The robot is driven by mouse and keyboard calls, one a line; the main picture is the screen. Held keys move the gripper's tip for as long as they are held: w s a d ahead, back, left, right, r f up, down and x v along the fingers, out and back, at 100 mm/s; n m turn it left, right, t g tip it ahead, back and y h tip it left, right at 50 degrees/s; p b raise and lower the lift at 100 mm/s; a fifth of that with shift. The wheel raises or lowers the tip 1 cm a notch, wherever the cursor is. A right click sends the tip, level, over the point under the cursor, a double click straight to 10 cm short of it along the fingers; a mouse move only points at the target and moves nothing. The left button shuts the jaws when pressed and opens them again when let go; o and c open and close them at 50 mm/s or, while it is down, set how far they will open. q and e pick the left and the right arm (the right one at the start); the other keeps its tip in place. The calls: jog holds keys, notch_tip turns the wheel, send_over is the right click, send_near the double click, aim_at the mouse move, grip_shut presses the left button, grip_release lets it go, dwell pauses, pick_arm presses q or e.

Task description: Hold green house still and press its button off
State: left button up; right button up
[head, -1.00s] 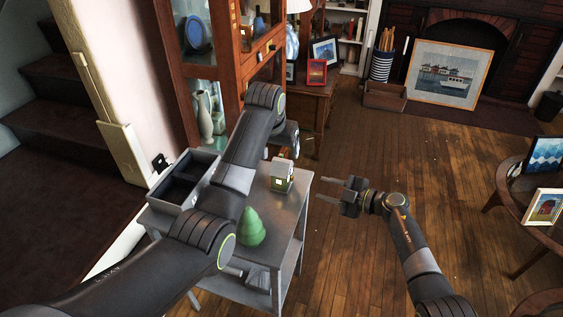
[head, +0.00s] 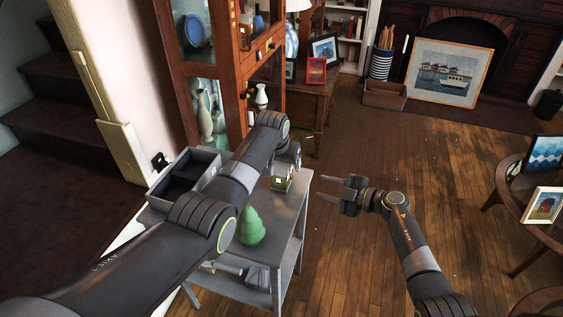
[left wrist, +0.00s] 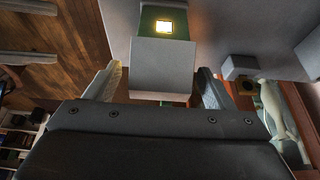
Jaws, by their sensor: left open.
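The green house (head: 282,180) stands on the grey metal side table (head: 285,213), near its far end. In the left wrist view the house (left wrist: 162,65) shows a pale grey block-like roof, green walls and a lit yellow window (left wrist: 164,27). My left gripper (left wrist: 158,87) is open, with one finger on each side of the house; I cannot tell whether they touch it. In the head view my left gripper (head: 293,157) is mostly hidden, just behind and above the house. I cannot make out the button. My right gripper (head: 328,189) is open and empty over the floor, right of the table.
A green tree figure (head: 251,227) stands on the table's near part. A grey compartment tray (head: 215,158) is at its left. A glass-fronted wooden cabinet (head: 236,75) rises behind. A round table with framed pictures (head: 545,206) is at right. The floor between is clear.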

pick_arm(q)
jog(key=shift+c, duration=0.3)
jog(key=c, duration=1.4)
pick_arm(e)
grip_shut()
dwell(1.6)
jog(key=shift+f, duration=0.1)
